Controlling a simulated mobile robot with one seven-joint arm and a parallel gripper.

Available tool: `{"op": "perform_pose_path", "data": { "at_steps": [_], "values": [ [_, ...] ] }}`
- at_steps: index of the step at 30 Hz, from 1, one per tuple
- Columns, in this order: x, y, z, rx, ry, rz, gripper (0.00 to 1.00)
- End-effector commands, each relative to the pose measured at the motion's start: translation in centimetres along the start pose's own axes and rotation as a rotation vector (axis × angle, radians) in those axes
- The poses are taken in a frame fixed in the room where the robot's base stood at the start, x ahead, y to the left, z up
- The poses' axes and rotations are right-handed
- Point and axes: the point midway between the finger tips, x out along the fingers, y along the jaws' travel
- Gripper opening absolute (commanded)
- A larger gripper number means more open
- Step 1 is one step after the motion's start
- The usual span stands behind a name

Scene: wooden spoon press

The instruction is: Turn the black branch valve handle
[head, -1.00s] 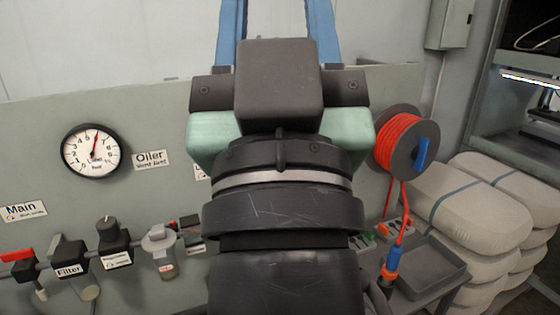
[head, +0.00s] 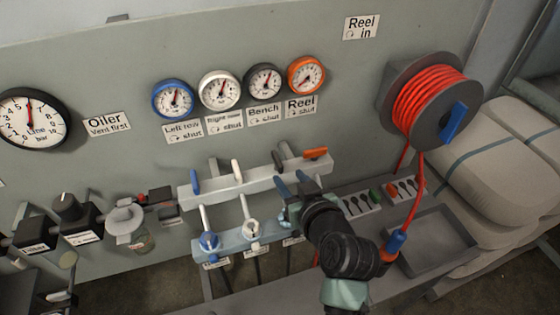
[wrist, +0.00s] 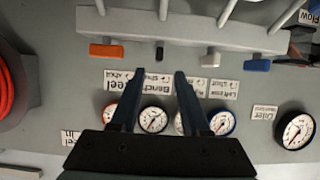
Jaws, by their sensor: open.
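The black branch valve handle (head: 278,161) is on the grey manifold rail between the white handle (head: 237,171) and the orange handle (head: 316,153). In the wrist view, which is upside down, the black handle (wrist: 159,51) is seen small and nearly end-on, just beyond the fingertips and roughly between them. My gripper (head: 292,183) is open, its two blue-grey fingers spread in front of the rail. In the wrist view my gripper (wrist: 157,76) holds nothing, and a gap to the black handle shows.
A blue handle (head: 195,181) sits at the rail's left end. Several gauges, including the black-rimmed Bench gauge (head: 264,81), are on the wall above. An orange hose reel (head: 430,100) and a grey tray (head: 428,250) lie to the right. Left is an oiler (head: 126,222).

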Motion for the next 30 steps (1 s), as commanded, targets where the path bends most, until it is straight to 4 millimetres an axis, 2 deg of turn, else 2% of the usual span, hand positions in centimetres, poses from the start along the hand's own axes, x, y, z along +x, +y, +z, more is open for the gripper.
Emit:
{"op": "perform_pose_path", "data": {
  "at_steps": [9,15,28,30],
  "values": [
    [5.1,0.0,-0.2,-0.002,-0.001,0.000,0.46],
    [7.0,0.0,-0.2,-0.001,0.002,0.001,0.46],
    [7.7,0.0,-0.1,0.000,0.002,0.002,0.46],
    [7.7,0.0,-0.1,0.000,0.002,0.002,0.35]
  ]
}}
